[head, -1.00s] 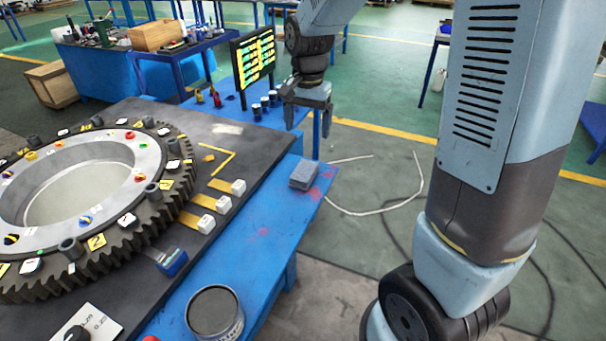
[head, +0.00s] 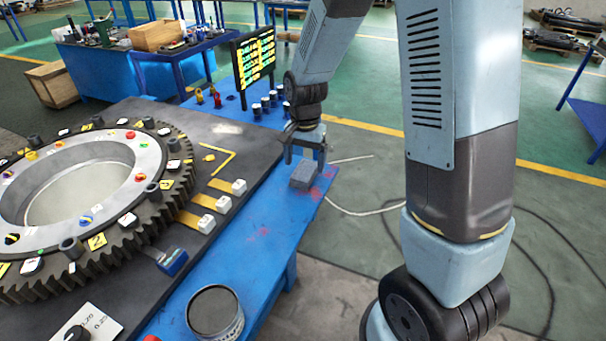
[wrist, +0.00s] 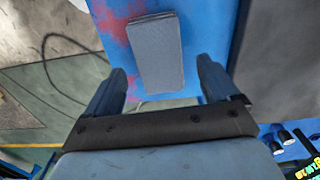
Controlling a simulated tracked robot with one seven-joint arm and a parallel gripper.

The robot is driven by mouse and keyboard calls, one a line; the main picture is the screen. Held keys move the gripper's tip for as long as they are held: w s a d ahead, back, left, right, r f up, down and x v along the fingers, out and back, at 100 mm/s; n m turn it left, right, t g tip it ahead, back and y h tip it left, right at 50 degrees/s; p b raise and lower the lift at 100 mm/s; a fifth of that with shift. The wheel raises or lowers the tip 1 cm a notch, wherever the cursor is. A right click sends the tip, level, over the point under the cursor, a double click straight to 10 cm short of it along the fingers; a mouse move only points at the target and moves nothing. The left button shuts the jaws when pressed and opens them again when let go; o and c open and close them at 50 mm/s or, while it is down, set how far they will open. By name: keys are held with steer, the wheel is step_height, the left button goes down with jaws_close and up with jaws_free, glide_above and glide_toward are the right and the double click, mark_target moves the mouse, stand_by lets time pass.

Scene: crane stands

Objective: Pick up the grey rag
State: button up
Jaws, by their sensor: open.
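The grey rag (head: 304,174) is a folded, block-like stack lying on the right edge of the blue table, beside reddish stains. It also shows in the wrist view (wrist: 156,55), top centre, just beyond and between the fingers. My gripper (head: 306,157) is above and just behind the rag in the head view, pointing down. The fingers appear apart from the rag.
A large toothed ring (head: 95,190) with switches and labels lies on a dark plate at left. White blocks (head: 222,204) stand near the plate's edge. An open can (head: 215,313) stands at the front. A black display board (head: 254,60) and small dark cups (head: 267,103) are behind my gripper.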

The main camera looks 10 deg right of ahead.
mark_target(304, 169)
steer(key=shift+f, duration=1.65)
steer(key=shift+c, duration=0.4)
steer(key=c, duration=1)
steer(key=shift+a+r, duration=0.1)
steer(key=shift+r, duration=0.05)
steer(key=shift+r, duration=0.3)
step_height(304, 169, up, 2)
steer(key=shift+w+r, duration=0.1)
steer(key=shift+r, duration=0.1)
steer(key=s+a+r, duration=0.1)
steer(key=a+r, duration=0.2)
steer(key=a, duration=0.1)
steer(key=a+r, duration=0.3)
steer(key=a, duration=0.2)
steer(key=s+a+r, duration=0.1)
steer(key=a+r, duration=0.2)
steer(key=a, duration=0.1)
steer(key=shift+s+a+r, duration=0.35)
steer(key=shift+a+r, duration=0.05)
